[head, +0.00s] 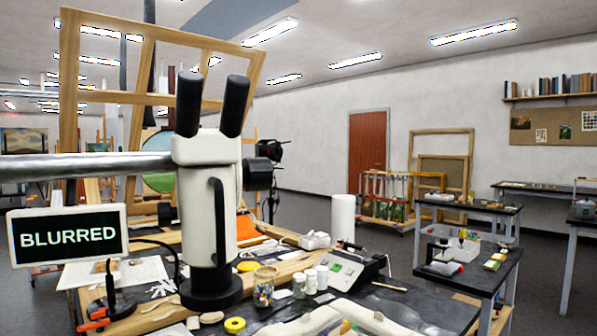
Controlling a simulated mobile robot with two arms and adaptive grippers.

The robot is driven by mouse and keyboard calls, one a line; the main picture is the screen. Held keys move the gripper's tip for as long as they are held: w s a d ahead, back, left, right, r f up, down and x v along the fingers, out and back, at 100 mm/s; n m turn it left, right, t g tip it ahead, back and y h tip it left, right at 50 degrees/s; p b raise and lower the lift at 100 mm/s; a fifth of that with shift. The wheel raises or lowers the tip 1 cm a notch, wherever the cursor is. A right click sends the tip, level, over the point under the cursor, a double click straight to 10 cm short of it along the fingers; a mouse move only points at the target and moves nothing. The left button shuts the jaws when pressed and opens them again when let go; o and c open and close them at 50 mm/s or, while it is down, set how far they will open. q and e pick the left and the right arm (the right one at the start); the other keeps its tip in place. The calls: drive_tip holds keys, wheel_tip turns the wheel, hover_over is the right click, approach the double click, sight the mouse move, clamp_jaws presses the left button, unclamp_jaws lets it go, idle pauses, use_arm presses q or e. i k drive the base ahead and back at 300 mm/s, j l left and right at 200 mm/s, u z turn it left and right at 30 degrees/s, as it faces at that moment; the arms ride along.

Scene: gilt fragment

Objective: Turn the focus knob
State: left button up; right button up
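A white stereo microscope (208,200) with two black eyepieces hangs on a horizontal metal boom (90,167) at the left centre of the head view. A black focus knob (258,174) sticks out from the right side of its head. A small sign (68,236) to the left of the microscope reads "BLURRED". The microscope's black lower end (211,290) is above the worktable. I see neither of my grippers in the view, and nothing touches the knob.
The cluttered worktable (405,308) carries a jar of coloured bits (263,287), small white bottles, a white roll (342,218) and a boxy device (343,268). Pale curved shapes at the bottom edge are cut off. Open floor lies beyond, with side tables at right.

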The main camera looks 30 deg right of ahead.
sight(257, 173)
drive_tip(key=l+u, duration=0.3)
drive_tip(key=l, duration=1.85)
